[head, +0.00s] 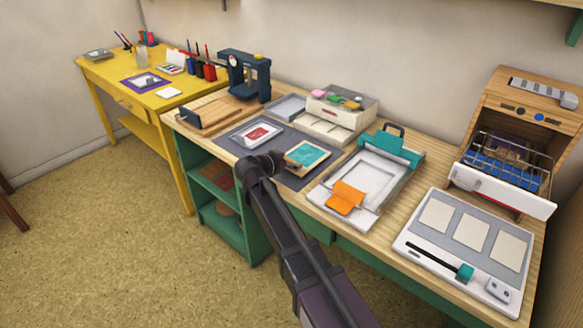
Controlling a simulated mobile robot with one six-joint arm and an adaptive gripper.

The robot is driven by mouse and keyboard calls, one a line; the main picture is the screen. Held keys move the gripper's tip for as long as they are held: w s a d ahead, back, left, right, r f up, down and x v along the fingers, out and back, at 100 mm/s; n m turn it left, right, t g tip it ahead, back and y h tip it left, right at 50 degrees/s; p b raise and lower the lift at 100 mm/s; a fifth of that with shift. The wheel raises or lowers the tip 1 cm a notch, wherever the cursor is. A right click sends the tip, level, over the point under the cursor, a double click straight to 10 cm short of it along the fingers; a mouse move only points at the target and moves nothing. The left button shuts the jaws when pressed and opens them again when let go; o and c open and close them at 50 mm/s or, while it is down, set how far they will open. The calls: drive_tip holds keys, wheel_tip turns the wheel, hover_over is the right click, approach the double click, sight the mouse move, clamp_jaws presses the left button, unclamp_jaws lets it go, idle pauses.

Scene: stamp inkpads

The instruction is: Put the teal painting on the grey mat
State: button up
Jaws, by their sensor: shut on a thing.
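The teal painting (312,154), a small teal picture with a pale border, is at the right part of the dark grey mat (293,180). My gripper (289,160) is shut on its left edge. The fingertips are small and dark here, and partly hide that edge. I cannot tell whether the painting rests flat on the mat or is held just above it. A red picture in a pale tray (257,132) lies on the left part of the mat.
A screen-printing frame (378,172) with an orange cloth (345,197) stands right of the mat. Behind are a white drawer box (331,118) and a grey tray (287,107). A dark blue press (243,76) stands back left. A white panel (465,240) lies front right.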

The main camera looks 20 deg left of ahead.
drive_tip(key=shift+f, duration=0.45)
drive_tip(key=o, duration=0.9)
drive_tip(key=shift+r, duration=0.2)
drive_tip(key=shift+s+a+r, duration=0.1)
drive_tip(key=shift+s+r, duration=0.05)
drive_tip(key=shift+s, duration=0.1)
drive_tip(key=shift+p+v, duration=2.2)
drive_tip(key=shift+v, duration=3.5)
drive_tip(key=shift+a, duration=0.1)
